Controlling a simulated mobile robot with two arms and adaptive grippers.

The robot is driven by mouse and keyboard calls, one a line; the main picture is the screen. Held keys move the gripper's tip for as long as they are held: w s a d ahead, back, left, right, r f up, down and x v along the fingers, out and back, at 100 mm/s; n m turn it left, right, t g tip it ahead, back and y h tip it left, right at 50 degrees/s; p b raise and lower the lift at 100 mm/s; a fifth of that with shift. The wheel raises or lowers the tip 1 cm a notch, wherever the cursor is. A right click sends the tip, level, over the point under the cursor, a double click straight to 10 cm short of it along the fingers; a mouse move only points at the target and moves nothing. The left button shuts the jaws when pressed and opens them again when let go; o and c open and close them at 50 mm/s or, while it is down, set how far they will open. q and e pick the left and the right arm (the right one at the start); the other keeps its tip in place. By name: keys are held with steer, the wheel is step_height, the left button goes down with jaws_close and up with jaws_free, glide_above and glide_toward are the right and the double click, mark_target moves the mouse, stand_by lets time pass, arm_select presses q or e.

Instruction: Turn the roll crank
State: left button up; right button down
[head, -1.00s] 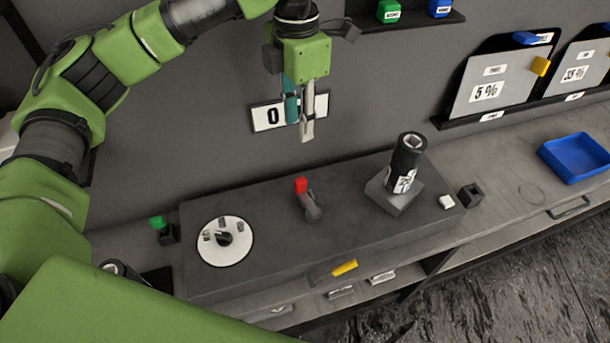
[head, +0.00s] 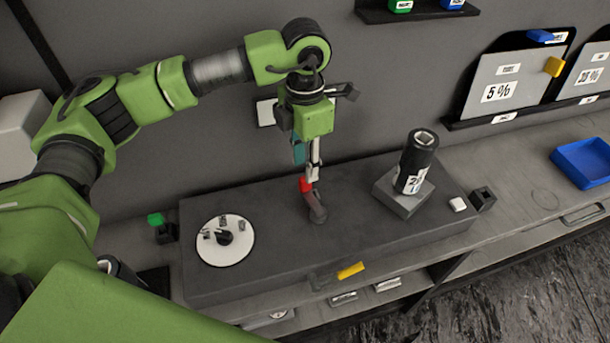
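The roll crank is a dark grey arm (head: 317,211) with a red handle (head: 305,185), standing on top of the long dark box in the middle of the head view. My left gripper (head: 307,172) points down from above at the red handle. Its teal finger and its grey finger look parted, with the grey finger beside the right side of the handle. I cannot tell whether the fingers touch the handle. My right gripper is not in view.
The dark box (head: 270,275) carries a white dial (head: 225,252) on the left and a black roll (head: 416,160) on a grey block at the right. A yellow piece (head: 350,270) sits at its front edge. A blue tray (head: 583,163) lies far right.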

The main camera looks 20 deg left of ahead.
mark_target(312, 198)
arm_select(q)
step_height(312, 198, down, 6)
steer(key=shift+f+p, duration=0.1)
steer(key=shift+p, duration=0.55)
jaws_close()
